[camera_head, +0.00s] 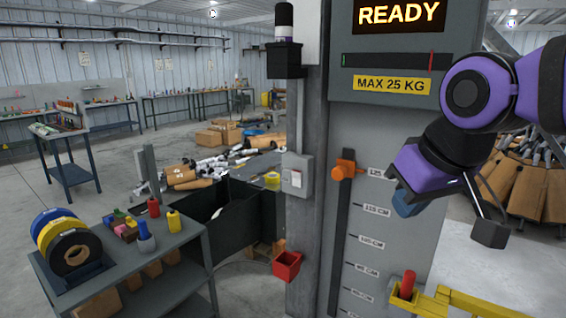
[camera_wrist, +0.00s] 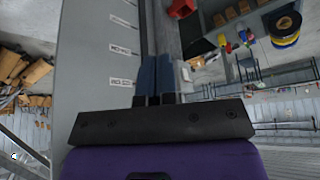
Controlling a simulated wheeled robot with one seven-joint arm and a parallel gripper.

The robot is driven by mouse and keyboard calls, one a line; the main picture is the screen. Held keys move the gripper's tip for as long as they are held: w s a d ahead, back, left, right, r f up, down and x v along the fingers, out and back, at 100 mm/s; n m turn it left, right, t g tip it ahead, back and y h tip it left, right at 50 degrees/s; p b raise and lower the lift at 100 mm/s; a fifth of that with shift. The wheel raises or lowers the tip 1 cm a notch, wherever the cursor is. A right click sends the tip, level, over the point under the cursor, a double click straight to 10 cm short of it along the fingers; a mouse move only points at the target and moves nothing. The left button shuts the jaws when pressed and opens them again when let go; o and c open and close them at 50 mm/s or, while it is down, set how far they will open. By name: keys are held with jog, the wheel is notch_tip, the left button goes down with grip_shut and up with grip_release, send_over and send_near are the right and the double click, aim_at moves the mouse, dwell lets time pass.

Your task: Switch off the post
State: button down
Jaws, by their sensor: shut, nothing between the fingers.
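The grey post (camera_head: 345,255) stands right of centre in the head view, with a lit READY display (camera_head: 400,14) at its top. A small grey switch box with a white rocker (camera_head: 296,179) is on the post's left side. In the wrist view the box (camera_wrist: 184,78) shows partly, just right of my fingers. An orange knob (camera_head: 345,170) sits on a dark vertical slot, beside a height scale. My gripper (camera_head: 404,204) is right of the knob, in front of the scale. Its blue fingers are together and empty in the wrist view (camera_wrist: 154,82).
A red bin (camera_head: 287,266) is fixed low on the post. A yellow bracket with a red peg (camera_head: 408,284) is at lower right. A cart with tape rolls (camera_head: 65,245) stands left, beside a black crate (camera_head: 238,205). The space before the switch box looks clear.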

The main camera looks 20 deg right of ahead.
jog(key=shift+w+d, duration=0.1)
jog(key=shift+w, duration=0.35)
jog(key=w+a+n+h, duration=0.1)
jog(key=w+a, duration=0.3)
jog(key=w, duration=0.4)
jog(key=w+a+r+n+g+h, duration=0.1)
jog(key=w+a+n, duration=0.2)
jog(key=w+a, duration=0.2)
jog(key=w+a+r+n+g+h, duration=0.1)
jog(key=w+a+n+h, duration=0.1)
jog(key=w, duration=0.9)
jog(key=shift+w+a+n, duration=0.35)
jog(key=shift+a+n, duration=0.25)
jog(key=shift+a, duration=0.55)
